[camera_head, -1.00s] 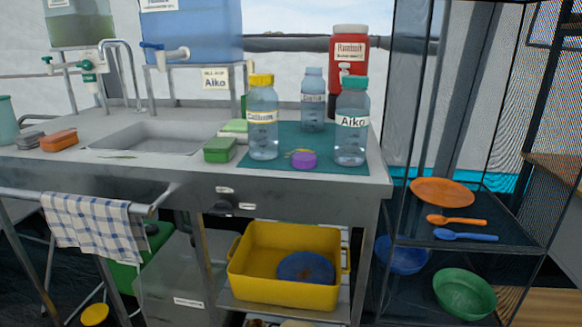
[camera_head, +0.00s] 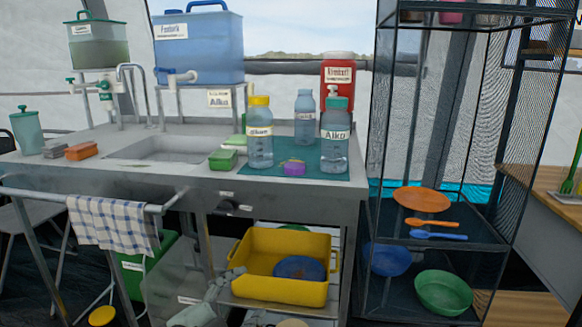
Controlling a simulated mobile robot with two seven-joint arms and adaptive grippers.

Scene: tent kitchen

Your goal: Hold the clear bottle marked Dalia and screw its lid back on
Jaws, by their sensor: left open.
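A clear bluish bottle (camera_head: 305,118) without a coloured lid stands upright at the back of the teal mat (camera_head: 330,176). Its label is too small to read, so I cannot confirm the name Dalia. A purple lid (camera_head: 294,168) lies on the mat in front of it. A yellow-lidded bottle (camera_head: 260,145) stands to its left, and a teal-lidded bottle marked Aiko (camera_head: 334,150) stands in front to its right. My right gripper is not in view.
The steel counter (camera_head: 285,188) has a sink (camera_head: 170,150) at left and a towel (camera_head: 112,222) on its front rail. A yellow tub (camera_head: 280,287) sits on the shelf below. A red dispenser (camera_head: 338,72) stands behind the bottles. A mesh rack (camera_head: 440,250) stands at right.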

